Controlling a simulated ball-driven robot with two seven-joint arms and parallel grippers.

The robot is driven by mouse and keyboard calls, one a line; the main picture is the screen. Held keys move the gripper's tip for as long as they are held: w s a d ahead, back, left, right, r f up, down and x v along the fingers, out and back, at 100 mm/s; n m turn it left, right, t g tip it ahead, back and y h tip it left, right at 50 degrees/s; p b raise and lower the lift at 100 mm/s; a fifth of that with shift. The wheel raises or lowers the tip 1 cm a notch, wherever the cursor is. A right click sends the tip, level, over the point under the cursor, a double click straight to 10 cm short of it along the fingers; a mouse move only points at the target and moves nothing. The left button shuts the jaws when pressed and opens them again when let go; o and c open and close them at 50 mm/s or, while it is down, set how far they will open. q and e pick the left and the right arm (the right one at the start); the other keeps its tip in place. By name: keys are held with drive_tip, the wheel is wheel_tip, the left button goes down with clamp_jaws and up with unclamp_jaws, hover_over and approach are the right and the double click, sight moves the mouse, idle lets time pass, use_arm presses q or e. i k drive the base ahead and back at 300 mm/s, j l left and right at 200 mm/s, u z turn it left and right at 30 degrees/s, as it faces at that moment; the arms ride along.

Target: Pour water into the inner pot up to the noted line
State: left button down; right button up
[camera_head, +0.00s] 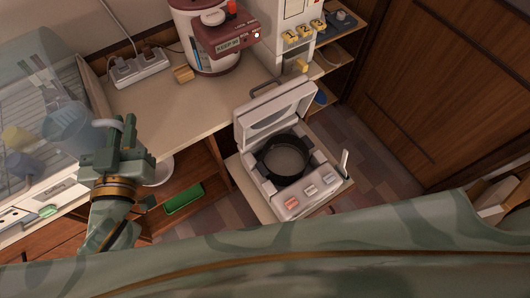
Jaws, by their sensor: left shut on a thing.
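The inner pot (266,160) is a dark round bowl with a grey inside. It sits in a white cooker (258,178) whose lid (268,113) stands open. I cannot make out a line or any water level in the pot. My left gripper (122,130) is at the left, far from the pot. It is shut on the pale handle of a translucent blue cup (66,124), at the front of the dish dryer. Whether the cup holds water cannot be told. My right gripper is not in view.
The dish dryer (42,190) with cups and dishes is at the far left. A red-and-white water dispenser (207,42) and a power strip (139,68) stand on the counter (170,110). A shelf with a white dispenser (294,22) is behind. A green tray (184,198) lies below the counter.

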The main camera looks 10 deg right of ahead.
sight(286, 157)
drive_tip(key=z, duration=0.85)
drive_tip(key=k+z, duration=0.5)
drive_tip(key=z, duration=0.25)
